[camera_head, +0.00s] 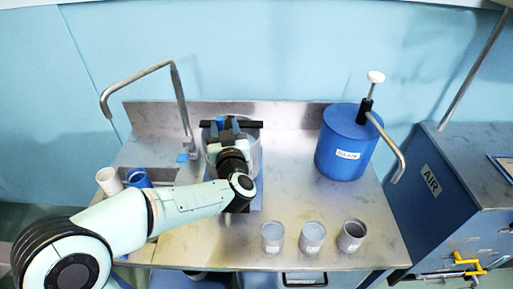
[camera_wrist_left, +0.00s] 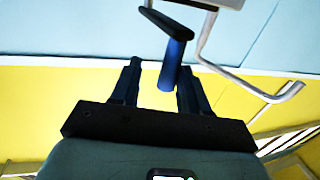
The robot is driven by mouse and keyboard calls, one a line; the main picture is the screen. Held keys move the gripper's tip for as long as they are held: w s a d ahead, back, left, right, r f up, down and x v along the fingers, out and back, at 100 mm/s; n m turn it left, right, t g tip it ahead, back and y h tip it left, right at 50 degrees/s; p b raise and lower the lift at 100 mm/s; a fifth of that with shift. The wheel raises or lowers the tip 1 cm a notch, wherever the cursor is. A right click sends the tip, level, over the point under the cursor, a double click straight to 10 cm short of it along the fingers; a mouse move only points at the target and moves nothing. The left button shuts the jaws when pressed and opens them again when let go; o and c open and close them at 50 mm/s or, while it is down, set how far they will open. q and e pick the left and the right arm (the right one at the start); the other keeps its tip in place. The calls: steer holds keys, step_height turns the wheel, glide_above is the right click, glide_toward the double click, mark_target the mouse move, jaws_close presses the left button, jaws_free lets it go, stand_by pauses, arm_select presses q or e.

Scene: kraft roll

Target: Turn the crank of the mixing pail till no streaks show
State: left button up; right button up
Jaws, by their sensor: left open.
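The mixing pail (camera_head: 254,160) is a grey metal cylinder on the bench, mostly hidden under my left arm. My left gripper (camera_head: 229,122) is over the top of the pail. In the left wrist view its two dark fingers (camera_wrist_left: 160,70) are open, with the blue crank grip (camera_wrist_left: 175,62) between them, nearer the right finger. A black crank arm (camera_wrist_left: 166,19) joins the grip's end. I cannot tell whether either finger touches the grip. The pail's contents and any streaks are hidden. My right gripper is not in view.
A blue pump drum (camera_head: 340,150) with a bent spout stands at the bench's right. Several grey cups (camera_head: 312,237) stand at the front. A bent metal pipe (camera_head: 180,95) rises at the left, near white (camera_head: 109,181) and blue cups. A blue AIR cabinet (camera_head: 450,190) adjoins the right.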

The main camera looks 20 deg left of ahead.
arm_select(q)
steer(key=s+d, duration=0.4)
steer(key=d, duration=0.7)
steer(key=shift+b, duration=0.3)
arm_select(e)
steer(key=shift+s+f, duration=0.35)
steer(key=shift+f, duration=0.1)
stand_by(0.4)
arm_select(q)
steer(key=b+v, duration=0.2)
steer(key=v, duration=1.1)
steer(key=shift+b, duration=0.35)
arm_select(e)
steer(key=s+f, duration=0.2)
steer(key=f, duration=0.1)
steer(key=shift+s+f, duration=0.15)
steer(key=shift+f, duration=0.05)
arm_select(q)
steer(key=shift+s, duration=0.1)
steer(key=shift+d, duration=0.1)
